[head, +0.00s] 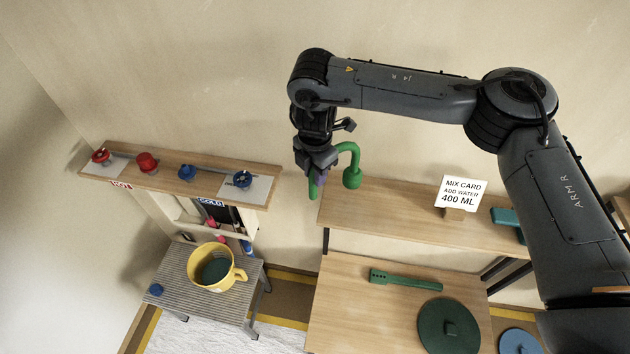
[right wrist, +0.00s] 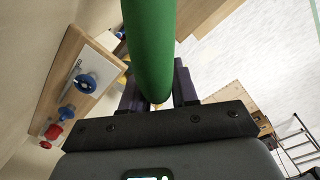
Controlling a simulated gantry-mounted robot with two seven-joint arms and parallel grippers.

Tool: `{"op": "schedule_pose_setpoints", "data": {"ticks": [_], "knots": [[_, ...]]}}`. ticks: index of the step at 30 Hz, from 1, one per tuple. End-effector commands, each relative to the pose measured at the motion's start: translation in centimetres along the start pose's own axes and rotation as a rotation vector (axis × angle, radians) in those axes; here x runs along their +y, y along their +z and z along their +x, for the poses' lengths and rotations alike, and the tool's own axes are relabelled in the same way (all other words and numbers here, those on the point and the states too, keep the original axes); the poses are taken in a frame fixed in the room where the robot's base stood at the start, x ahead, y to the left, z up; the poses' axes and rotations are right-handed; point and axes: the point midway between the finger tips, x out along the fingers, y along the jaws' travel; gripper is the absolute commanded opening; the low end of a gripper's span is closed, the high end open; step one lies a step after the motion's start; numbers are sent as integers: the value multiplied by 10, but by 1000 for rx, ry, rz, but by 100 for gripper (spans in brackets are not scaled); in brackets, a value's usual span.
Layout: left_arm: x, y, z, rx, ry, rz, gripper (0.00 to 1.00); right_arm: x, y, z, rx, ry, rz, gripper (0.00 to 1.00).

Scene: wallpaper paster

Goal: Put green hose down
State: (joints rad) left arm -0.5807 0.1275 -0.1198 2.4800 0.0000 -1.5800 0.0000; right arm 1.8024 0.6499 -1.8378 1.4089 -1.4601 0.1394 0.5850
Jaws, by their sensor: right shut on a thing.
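The green hose (head: 352,157) is an arched tube with a thicker end, in the head view just above or at the left end of the upper wooden shelf; I cannot tell whether it touches the shelf. My right gripper (head: 318,176) is shut on it, pointing down beside the shelf's left end. In the right wrist view the green hose (right wrist: 152,45) runs between the dark purple fingers (right wrist: 158,92) and hides part of the view. My left gripper is in neither view.
The wooden shelf (head: 390,208) holds a white mix card (head: 461,193) and a teal object (head: 508,222). A lower table (head: 345,310) carries a green bar and green disc. At left, a tap shelf (head: 213,187) stands above a stool with a yellow jug (head: 217,267).

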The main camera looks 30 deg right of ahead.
Motion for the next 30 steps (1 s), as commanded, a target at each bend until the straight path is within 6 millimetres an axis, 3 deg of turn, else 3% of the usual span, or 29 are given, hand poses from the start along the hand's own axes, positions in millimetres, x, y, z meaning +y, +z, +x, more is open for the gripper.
{"op": "schedule_pose_setpoints", "data": {"ticks": [12,25,26,30], "knots": [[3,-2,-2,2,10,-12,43,-1,-2,36,1,-1,1,0],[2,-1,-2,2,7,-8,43,-1,-2,41,-1,1,1,0],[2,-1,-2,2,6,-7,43,-1,-2,42,0,0,1,30],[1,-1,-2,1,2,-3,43,-1,-2,42,0,0,1,52]]}}
